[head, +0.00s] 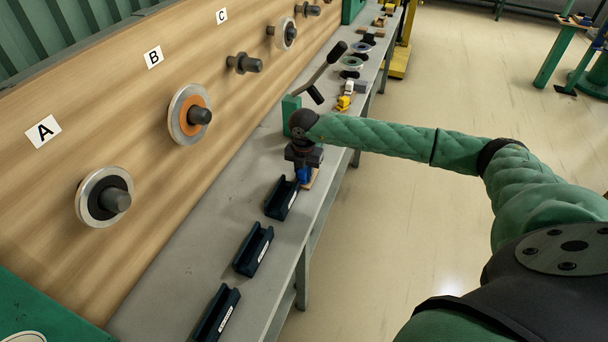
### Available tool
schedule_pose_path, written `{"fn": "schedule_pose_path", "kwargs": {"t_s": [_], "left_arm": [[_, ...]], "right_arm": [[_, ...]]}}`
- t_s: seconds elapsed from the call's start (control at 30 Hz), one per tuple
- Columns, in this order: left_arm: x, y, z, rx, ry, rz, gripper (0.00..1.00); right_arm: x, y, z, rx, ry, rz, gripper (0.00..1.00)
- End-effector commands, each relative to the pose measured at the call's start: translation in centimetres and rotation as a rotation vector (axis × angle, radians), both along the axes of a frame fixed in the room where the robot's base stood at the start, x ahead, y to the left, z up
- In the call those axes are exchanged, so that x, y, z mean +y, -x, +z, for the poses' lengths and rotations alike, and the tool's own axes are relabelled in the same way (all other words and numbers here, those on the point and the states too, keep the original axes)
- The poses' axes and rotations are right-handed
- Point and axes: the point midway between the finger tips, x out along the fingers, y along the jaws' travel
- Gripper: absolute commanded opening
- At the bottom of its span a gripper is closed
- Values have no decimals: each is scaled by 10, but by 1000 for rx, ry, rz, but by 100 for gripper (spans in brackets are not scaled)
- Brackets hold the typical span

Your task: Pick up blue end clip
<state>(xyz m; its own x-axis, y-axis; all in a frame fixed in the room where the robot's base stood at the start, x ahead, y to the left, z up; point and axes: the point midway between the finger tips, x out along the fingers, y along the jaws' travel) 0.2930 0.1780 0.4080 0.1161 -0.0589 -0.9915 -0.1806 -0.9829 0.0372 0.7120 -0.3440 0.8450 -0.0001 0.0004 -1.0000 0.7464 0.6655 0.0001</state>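The blue end clip (304,175) shows as a small blue patch on a light wooden block (312,180) near the bench's front edge. My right gripper (303,167) points down directly over it, and the fingers hide part of the clip. I cannot tell whether the fingers are apart or closed on it. My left gripper is not in view.
Several dark trays (253,249) line the grey bench (185,262) toward the near end. A green block (290,112) and a lever (327,72) stand behind my gripper. Yellow and white clips (344,102) lie beyond. A wooden panel (140,130) with spindles borders the bench's left.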

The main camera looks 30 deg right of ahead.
Motion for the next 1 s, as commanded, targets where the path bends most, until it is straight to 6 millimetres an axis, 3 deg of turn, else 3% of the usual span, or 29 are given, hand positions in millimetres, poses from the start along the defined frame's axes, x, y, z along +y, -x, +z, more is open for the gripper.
{"fn": "schedule_pose_path", "kwargs": {"t_s": [0.03, 0.1, 0.47, 0.67, 1.0], "left_arm": [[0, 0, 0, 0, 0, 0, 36], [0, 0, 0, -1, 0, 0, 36], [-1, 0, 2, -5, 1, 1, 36], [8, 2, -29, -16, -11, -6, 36], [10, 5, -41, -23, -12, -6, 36]], "right_arm": [[0, 0, 0, 0, 0, 0, 12], [0, 0, 0, 0, 0, 0, 1], [0, 0, 9, -1, 1, 0, 1], [0, 0, 44, -2, -1, 0, 1], [-67, 19, 81, 0, 3, -3, 1]]}}
